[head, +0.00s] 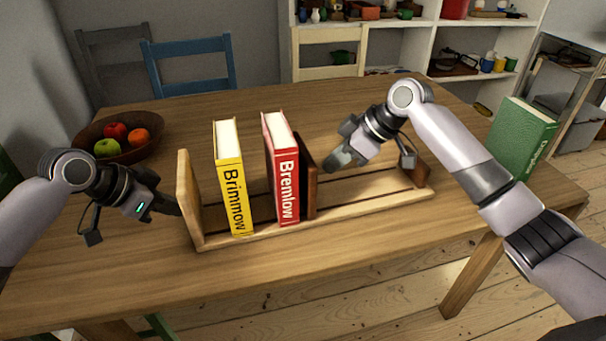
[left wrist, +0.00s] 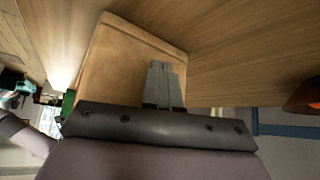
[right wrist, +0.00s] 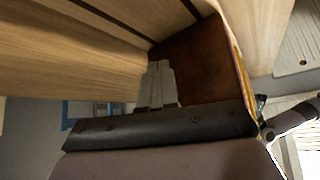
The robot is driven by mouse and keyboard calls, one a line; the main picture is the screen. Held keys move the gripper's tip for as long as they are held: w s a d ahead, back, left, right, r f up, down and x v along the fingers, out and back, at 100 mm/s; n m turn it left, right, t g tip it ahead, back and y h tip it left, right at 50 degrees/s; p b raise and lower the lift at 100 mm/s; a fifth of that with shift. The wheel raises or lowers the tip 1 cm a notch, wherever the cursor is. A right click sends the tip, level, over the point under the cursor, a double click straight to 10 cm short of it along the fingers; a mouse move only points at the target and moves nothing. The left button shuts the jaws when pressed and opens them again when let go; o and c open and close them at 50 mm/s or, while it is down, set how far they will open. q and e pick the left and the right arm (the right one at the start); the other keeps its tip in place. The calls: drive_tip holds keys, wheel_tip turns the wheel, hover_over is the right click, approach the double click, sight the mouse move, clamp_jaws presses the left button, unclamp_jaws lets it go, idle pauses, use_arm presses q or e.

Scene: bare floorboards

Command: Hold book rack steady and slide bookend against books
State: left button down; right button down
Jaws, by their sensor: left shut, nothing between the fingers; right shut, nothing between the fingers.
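A light wooden book rack (head: 352,206) lies on the table, with an upright panel (head: 187,200) at its left end. That panel fills much of the left wrist view (left wrist: 120,65). A yellow book (head: 234,185) and a red book (head: 285,178) stand apart in the rack. A dark brown bookend (head: 309,180) stands just right of the red book; it shows in the right wrist view (right wrist: 200,62). My left gripper (head: 174,208) is shut and empty at the panel's outer side. My right gripper (head: 332,162) is shut and empty, right of the bookend. Contact is unclear for both.
A brown end piece (head: 423,168) closes the rack's right end. A green book (head: 521,137) stands at the table's right edge. A fruit bowl (head: 92,148) sits at the back left. The table (head: 110,270) is clear in front; chairs and shelves stand behind.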

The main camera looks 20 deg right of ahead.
sight(271, 178)
drive_tip(key=shift+a, duration=0.1)
idle(0.3)
drive_tip(key=shift+s+a+r, duration=0.1)
drive_tip(key=shift+s+a, duration=0.05)
drive_tip(key=shift+a, duration=3.65)
drive_tip(key=shift+s+a, duration=0.1)
drive_tip(key=shift+a, duration=1.9)
drive_tip(key=shift+s+a, duration=0.1)
drive_tip(key=shift+a, duration=1.7)
